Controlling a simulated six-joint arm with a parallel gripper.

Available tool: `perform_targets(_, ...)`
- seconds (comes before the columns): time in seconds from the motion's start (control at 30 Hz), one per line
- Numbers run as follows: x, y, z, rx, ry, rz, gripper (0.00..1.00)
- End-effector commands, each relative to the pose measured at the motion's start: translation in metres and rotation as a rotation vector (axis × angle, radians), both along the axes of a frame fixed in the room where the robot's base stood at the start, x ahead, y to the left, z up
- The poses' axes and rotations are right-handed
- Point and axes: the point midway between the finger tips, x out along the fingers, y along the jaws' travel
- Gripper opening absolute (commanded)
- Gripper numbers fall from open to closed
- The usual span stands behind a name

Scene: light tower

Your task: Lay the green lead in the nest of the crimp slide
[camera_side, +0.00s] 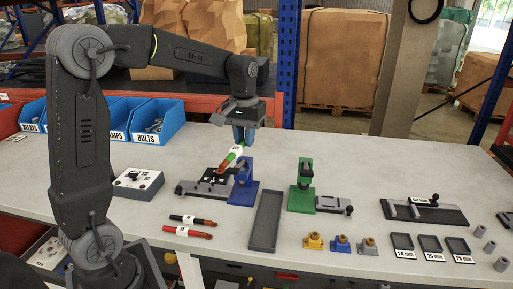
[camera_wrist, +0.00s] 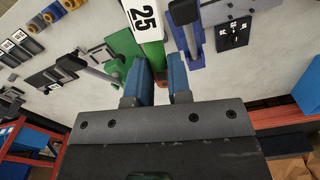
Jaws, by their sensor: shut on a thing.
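My gripper (camera_side: 243,138) is shut on the green lead (camera_side: 234,154), above the bench beside the blue press (camera_side: 243,187). The lead slants down to the left, its reddish end low over the crimp slide (camera_side: 205,188) in front of the blue press. I cannot tell whether that end touches the slide. In the wrist view the lead (camera_wrist: 154,53) runs between the blue fingers of my gripper (camera_wrist: 160,80), with a white label reading 25. The slide's dark nest plate (camera_wrist: 234,33) shows to its right, apart from the lead.
A green press (camera_side: 304,185) with its own slide (camera_side: 331,203) stands to the right. A long grey tray (camera_side: 266,222) lies between the presses. Two more leads, black (camera_side: 192,220) and red (camera_side: 188,232), lie in front. A control box (camera_side: 138,184) stands left.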

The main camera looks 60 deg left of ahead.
Motion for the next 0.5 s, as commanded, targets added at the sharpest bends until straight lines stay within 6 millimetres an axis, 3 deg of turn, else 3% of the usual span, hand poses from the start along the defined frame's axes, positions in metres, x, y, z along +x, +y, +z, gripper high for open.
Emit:
perform_targets(0.3,-0.027,0.126,0.000,0.000,0.000,0.896,0.00)
perform_targets(0.5,-0.054,0.183,0.000,0.000,-0.001,1.338,0.00)
